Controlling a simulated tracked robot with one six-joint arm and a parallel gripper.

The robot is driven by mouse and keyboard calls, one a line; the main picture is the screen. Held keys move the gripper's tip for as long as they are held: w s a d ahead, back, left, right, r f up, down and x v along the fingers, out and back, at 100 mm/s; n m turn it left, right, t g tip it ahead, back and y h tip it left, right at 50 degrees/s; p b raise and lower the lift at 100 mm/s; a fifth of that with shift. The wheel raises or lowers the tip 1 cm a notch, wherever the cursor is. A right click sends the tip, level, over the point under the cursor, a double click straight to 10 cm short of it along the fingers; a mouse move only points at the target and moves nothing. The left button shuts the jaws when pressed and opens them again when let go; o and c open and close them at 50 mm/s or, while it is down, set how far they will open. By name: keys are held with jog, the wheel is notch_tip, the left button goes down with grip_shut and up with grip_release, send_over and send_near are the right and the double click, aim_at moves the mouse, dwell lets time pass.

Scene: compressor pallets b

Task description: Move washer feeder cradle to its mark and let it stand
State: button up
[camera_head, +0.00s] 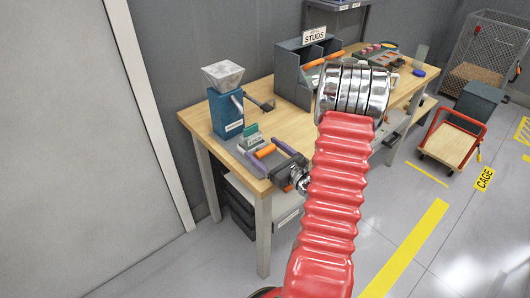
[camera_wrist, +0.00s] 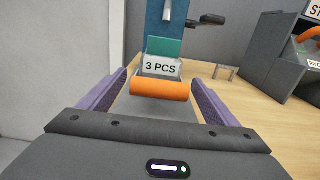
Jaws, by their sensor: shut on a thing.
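The washer feeder (camera_head: 228,112) is a blue machine with a pale hopper and a side crank, standing at the near left of the bench. In the wrist view its blue body (camera_wrist: 166,22) is straight ahead. The cradle, a grey piece with an orange handle (camera_head: 265,151), is at the feeder's front; the handle also shows in the wrist view (camera_wrist: 160,90). My gripper (camera_head: 270,156), with purple fingers, is shut on the handle from its two ends. A green part with a "3 PCS" card (camera_wrist: 161,66) is just beyond. I cannot make out the mark.
The wooden bench (camera_head: 285,128) has bare top right of the feeder. A grey "STUDS" bin (camera_head: 302,70) stands farther back. A red cart (camera_head: 450,141) and a wire cage (camera_head: 488,52) are at the right. A wall is close on the left.

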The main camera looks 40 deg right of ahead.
jog(key=shift+d, duration=0.1)
jog(key=o, duration=1.5)
jog(key=shift+c, duration=0.2)
jog(key=shift+s, duration=0.2)
jog(key=s, duration=1.3)
jog(key=shift+s+a, duration=0.25)
jog(key=shift+a, duration=0.15)
jog(key=shift+c, duration=0.5)
